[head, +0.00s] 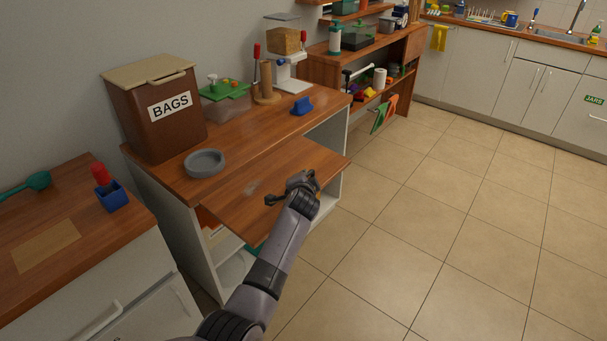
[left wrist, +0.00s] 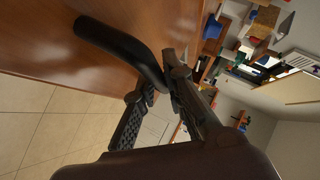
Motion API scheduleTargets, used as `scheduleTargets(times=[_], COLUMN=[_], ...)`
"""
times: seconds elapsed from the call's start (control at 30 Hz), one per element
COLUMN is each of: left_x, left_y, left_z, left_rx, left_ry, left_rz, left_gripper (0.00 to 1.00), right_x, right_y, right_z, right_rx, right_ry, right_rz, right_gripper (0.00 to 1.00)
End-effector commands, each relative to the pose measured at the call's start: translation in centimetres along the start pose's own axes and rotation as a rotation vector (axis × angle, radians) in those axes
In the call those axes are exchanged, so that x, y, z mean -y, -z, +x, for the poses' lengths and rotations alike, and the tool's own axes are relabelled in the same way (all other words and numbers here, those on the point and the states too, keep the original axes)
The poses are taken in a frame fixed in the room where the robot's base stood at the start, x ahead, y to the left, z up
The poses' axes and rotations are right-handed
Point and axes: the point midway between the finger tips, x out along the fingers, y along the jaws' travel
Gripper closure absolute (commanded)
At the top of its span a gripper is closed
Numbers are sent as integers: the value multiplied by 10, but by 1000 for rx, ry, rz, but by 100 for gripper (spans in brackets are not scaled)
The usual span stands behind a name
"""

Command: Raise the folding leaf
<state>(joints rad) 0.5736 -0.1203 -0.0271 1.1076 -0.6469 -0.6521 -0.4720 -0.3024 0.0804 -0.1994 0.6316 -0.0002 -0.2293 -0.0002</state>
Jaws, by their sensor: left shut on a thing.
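The folding leaf (head: 240,205) is a brown wooden board along the front of the wooden counter. It sticks out toward the room and looks close to level; I cannot tell its exact tilt. A dark curved handle (left wrist: 122,45) lies against the leaf's wood (left wrist: 50,40) in the left wrist view. My left gripper (head: 293,190) is at the leaf's outer right part, and its fingers (left wrist: 160,88) are closed around the end of the handle. In the head view the gripper hides most of the handle. My right gripper is in neither view.
On the counter (head: 240,142) stand a brown BAGS bin (head: 155,105), a grey bowl (head: 204,163), a green-lidded box (head: 226,100), a dispenser (head: 287,55) and a blue object (head: 302,106). Open shelves (head: 232,268) lie below the leaf. The tiled floor (head: 430,210) at right is clear.

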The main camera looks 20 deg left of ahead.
Motion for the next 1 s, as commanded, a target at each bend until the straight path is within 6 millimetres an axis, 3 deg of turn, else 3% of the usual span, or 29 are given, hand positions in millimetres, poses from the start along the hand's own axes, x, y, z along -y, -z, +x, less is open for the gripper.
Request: scheduleTargets(times=[0.03,0.43,0.47,0.73,1.0], left_x=[12,11,11,7,3], left_y=[0,-1,-1,-1,-1], left_z=[0,0,0,0,-1], left_rx=[-3,-1,-1,0,1], left_ry=[18,17,17,10,3], left_rz=[1,0,0,-1,-2], left_gripper=[100,100,88,70,69], right_x=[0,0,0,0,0], right_y=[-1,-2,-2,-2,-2], right_z=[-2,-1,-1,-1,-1], right_rx=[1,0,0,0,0], right_ry=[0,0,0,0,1], right_rz=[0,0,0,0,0], right_gripper=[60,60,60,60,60])
